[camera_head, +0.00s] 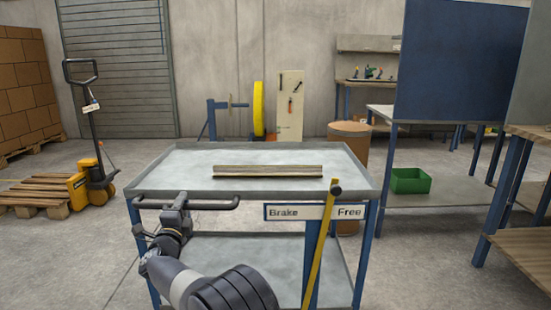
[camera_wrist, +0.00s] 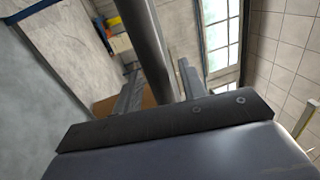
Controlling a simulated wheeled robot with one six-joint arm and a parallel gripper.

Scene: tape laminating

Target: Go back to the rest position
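My gripper (camera_head: 181,200) is at the left end of the cart's grey push handle (camera_head: 215,204) in the head view. In the wrist view, my gripper (camera_wrist: 161,66) has its two fingers apart, and the dark handle bar (camera_wrist: 150,45) runs between them. I see no clear grip on the bar, and whether a finger touches it is hard to tell. My arm reaches up from the bottom of the head view, bent and low in front of the cart (camera_head: 150,180).
A long strip-like part (camera_head: 268,171) lies on the cart's top. A yellow brake lever (camera_head: 322,240) stands at the cart's front right, by a Brake/Free label (camera_head: 283,212). A pallet jack (camera_head: 92,185) is left; a workbench with a green bin (camera_head: 410,181) is right.

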